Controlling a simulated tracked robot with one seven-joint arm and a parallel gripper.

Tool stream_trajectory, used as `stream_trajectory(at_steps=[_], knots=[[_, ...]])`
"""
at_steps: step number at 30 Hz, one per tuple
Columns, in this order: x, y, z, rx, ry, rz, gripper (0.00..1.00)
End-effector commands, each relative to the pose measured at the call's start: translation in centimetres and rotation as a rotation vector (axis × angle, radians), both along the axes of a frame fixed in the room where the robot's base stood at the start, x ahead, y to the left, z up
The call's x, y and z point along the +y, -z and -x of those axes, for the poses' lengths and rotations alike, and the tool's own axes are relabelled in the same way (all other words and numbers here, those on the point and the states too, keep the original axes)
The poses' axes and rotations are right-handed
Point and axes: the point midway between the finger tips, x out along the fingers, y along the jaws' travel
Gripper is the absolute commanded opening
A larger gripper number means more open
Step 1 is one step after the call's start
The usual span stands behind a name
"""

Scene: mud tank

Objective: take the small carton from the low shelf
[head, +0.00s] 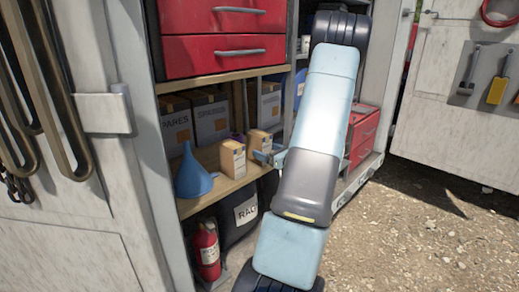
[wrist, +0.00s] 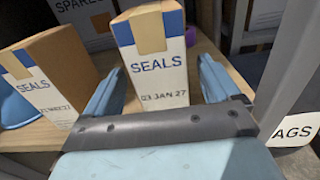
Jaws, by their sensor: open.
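Two small cartons stand on the wooden low shelf (head: 228,186), each with a white label and orange-tan top. In the wrist view both read SEALS. One carton (wrist: 160,75) stands upright straight ahead of my gripper (wrist: 160,66), its label dated 03 JAN 27. The open fingers lie to its left and right, with a gap on each side. I cannot tell how deep it is between them. The other carton (wrist: 42,80) is left of the left finger. In the head view the cartons show at the left (head: 232,158) and right (head: 258,143), with my gripper (head: 269,157) beside the right one.
A blue funnel (head: 192,176) stands left on the shelf. Large SPARES boxes (head: 211,117) fill the back. Red drawers (head: 225,55) are above. A fire extinguisher (head: 206,250) and a black RAGS bin (head: 240,212) are below. A cabinet post is close right in the wrist view.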

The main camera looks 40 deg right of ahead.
Motion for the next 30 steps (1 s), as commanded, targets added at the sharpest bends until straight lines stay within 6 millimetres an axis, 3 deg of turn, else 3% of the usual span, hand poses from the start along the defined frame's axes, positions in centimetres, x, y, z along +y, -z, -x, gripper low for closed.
stream_trajectory(at_steps=[9,16,30], knots=[[0.3,-0.1,-4.0,-0.001,-0.002,0.001,0.89],[0.3,0.0,-4.1,0.000,0.000,0.000,0.89],[0.3,0.0,-4.1,0.000,0.000,0.000,0.45]])
